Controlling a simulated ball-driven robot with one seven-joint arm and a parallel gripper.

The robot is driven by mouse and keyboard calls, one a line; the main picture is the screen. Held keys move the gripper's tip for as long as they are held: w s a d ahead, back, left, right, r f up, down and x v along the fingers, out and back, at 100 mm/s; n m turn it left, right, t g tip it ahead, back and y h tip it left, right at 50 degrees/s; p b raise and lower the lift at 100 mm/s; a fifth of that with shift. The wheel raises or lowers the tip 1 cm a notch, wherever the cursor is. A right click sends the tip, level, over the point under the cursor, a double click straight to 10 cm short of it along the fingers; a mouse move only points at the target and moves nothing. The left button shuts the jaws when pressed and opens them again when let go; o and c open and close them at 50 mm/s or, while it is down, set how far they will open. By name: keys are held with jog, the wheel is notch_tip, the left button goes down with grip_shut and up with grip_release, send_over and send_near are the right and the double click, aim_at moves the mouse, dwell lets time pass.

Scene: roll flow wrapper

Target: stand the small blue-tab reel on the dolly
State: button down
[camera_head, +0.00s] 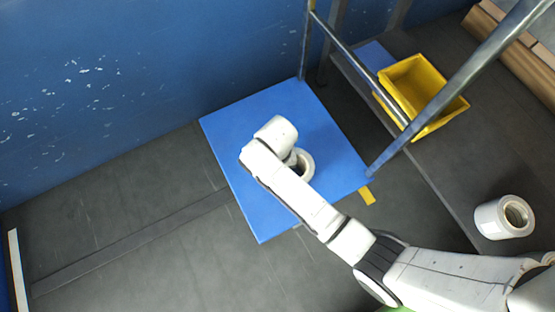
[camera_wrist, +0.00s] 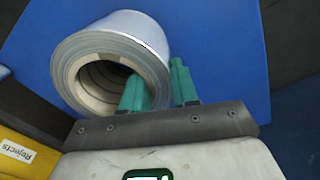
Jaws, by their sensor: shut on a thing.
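A white reel (camera_wrist: 125,40) with a hollow core fills the upper left of the wrist view. In the head view the reel (camera_head: 306,165) shows partly behind my wrist, over the blue deck of the dolly (camera_head: 235,125). My gripper (camera_wrist: 160,86) is shut on the reel's wall, one green finger at the core opening and the other along the outside. The reel's axis looks tilted in the wrist view. I cannot tell whether it touches the deck. No blue tab shows on it. In the head view my fingers are hidden by my arm.
Another white reel (camera_head: 488,222) lies at the right. A yellow bin (camera_head: 437,118) stands at the upper right behind blue-grey rails (camera_head: 455,75); its label (camera_wrist: 17,151) reads "Rejects" in the wrist view. A blue wall (camera_head: 120,70) runs behind. Dark floor at left is clear.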

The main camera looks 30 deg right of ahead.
jog(key=c, duration=0.8)
grip_release()
jog(key=shift+c, duration=0.2)
notch_tip(320, 180, up, 12)
jog(key=p, duration=0.5)
jog(key=shift+p, duration=0.4)
